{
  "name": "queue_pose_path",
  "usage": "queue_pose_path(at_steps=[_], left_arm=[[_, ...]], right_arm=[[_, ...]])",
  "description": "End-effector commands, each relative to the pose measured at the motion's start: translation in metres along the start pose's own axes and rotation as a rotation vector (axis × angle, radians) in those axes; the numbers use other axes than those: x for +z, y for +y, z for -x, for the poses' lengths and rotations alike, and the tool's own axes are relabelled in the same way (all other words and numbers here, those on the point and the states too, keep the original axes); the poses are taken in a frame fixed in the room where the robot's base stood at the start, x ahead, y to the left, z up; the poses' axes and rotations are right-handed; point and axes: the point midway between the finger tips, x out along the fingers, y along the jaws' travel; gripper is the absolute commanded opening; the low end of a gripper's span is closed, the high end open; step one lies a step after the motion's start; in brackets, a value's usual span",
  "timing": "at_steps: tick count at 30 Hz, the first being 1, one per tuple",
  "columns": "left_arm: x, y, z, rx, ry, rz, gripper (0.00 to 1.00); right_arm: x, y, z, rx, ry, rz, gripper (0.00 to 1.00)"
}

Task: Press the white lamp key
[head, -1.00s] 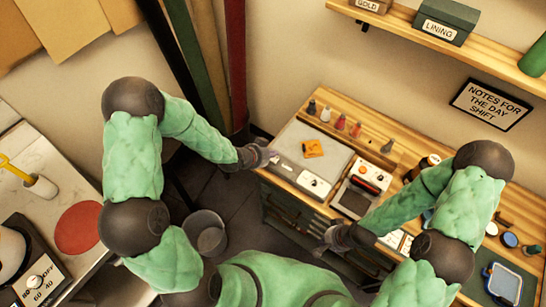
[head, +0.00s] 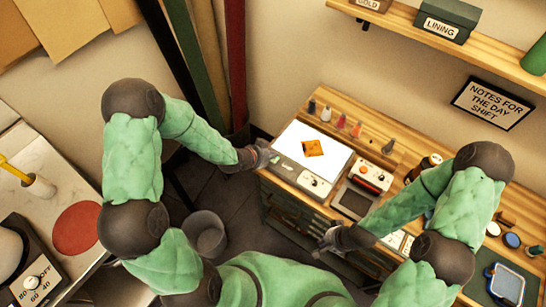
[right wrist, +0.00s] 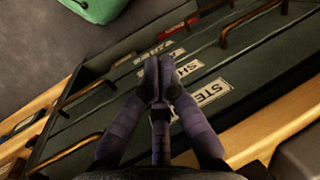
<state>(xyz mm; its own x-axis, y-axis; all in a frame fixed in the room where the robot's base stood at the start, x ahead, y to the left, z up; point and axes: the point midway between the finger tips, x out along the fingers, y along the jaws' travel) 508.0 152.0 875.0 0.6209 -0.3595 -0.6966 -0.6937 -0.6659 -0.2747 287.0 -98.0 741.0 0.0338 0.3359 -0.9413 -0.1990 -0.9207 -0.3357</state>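A light box (head: 335,160) on the wooden bench has a top that glows bright white, with an orange patch (head: 313,147) lying on it. Its grey front strip carries a small green-lit spot (head: 275,160) at the left end and pale controls (head: 314,182) further right. I cannot make out the white lamp key itself; my left gripper (head: 269,156) is at that left end, touching or very close. Its fingers are too small to judge. My right gripper (head: 324,243) hangs in front of the drawers; in the right wrist view (right wrist: 157,78) its fingers are together and empty.
A device with a red control (head: 373,175) stands right of the light box. Several small bottles (head: 341,122) line the back. Labelled green drawers with brass handles (right wrist: 180,63) are below my right gripper. A dark bin (head: 205,233) stands on the floor.

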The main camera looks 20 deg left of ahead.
Motion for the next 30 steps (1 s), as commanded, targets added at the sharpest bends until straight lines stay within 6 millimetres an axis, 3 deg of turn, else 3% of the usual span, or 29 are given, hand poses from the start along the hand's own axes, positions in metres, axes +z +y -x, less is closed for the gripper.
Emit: queue_pose_path(at_steps=[30], left_arm=[[-0.017,-0.007,0.018,0.000,0.000,-0.001,0.00]], right_arm=[[0.001,-0.006,0.016,0.000,0.000,0.000,0.00]])
